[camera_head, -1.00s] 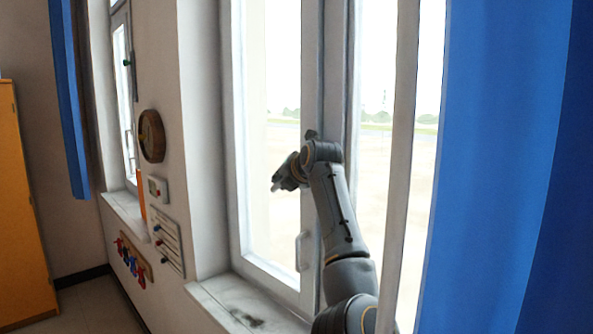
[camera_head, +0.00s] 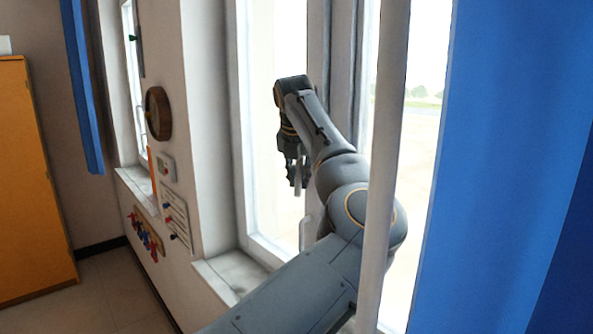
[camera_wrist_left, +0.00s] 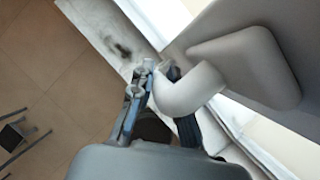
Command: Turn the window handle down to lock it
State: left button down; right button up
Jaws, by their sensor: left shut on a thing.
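The window handle (camera_wrist_left: 190,92) is light grey-white, with a rounded bend rising from its base plate (camera_wrist_left: 245,62) on the window frame in the left wrist view. My left gripper (camera_wrist_left: 155,78) is shut on the handle, its fingers around the grip beyond the bend. In the head view, my left gripper (camera_head: 297,174) hangs with fingers downward in front of the window (camera_head: 265,120). A pale piece of the handle shows at its fingertips. My own wrist and gripper hide most of the handle there, so its exact angle is hard to tell. My right gripper is out of view.
A white pull (camera_head: 306,233) sits lower on the frame. A sill (camera_head: 230,272) runs below, and a blue curtain (camera_head: 500,170) hangs at the right. A round wooden thing (camera_head: 158,113) and hooks (camera_head: 145,236) are on the wall at left; an orange cabinet (camera_head: 30,190) stands farther left.

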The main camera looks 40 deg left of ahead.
pick_arm(q)
jog(key=shift+d+h, duration=0.2)
jog(key=shift+h, duration=0.1)
jog(key=shift+f, duration=0.1)
jog(key=c, duration=1.3)
grip_release()
jog(key=shift+d, duration=0.1)
jog(key=shift+r, duration=0.2)
jog(key=v, duration=1.1)
jog(key=shift+s+r, duration=0.1)
jog(key=shift+r, duration=0.25)
